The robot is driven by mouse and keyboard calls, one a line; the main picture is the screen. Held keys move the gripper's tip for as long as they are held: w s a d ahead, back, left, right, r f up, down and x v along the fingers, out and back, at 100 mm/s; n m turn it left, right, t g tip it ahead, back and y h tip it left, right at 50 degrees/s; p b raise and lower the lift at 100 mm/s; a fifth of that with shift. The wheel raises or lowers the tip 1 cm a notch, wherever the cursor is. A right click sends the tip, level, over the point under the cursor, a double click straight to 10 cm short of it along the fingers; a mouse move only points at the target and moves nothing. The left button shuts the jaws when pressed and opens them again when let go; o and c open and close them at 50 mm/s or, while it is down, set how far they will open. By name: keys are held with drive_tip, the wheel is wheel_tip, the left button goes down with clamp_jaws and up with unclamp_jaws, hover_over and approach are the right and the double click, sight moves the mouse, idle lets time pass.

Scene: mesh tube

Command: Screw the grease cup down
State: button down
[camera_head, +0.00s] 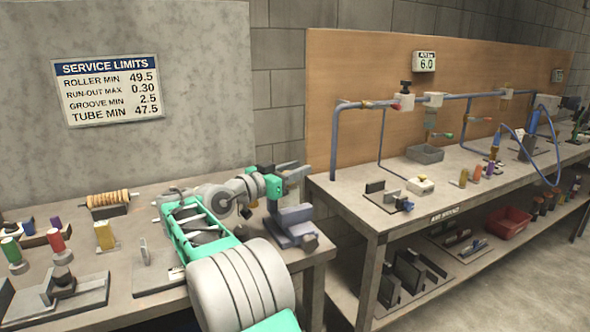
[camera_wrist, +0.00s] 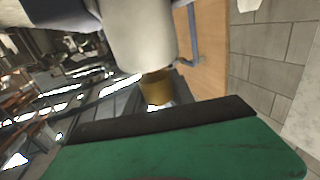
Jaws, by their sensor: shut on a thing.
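My gripper (camera_head: 288,174), with green fingers, is over the right end of the near bench, above a blue-grey fixture (camera_head: 290,224). In the wrist view a green finger with a black pad crosses the bottom. Just above the pad is a small brass-coloured cup (camera_wrist: 157,88), which looks like the grease cup. A large cream cylinder (camera_wrist: 142,35) covers the cup's upper end. My gripper is shut, and the cup appears to be in its grip; the contact is partly hidden. I cannot tell how the cup sits on its thread.
The near bench (camera_head: 135,262) holds a ribbed tan roller (camera_head: 112,198) on a dark stand and several coloured parts at left. A second bench (camera_head: 365,212) at right carries blue pipework (camera_head: 336,140), a grey bin (camera_head: 425,153) and small fixtures. A gap separates the benches.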

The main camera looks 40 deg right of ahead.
drive_tip(key=shift+f, duration=0.15)
drive_tip(key=c, duration=1.3)
unclamp_jaws()
drive_tip(key=shift+d, duration=0.1)
drive_tip(key=shift+c, duration=0.2)
drive_tip(key=shift+o, duration=1.4)
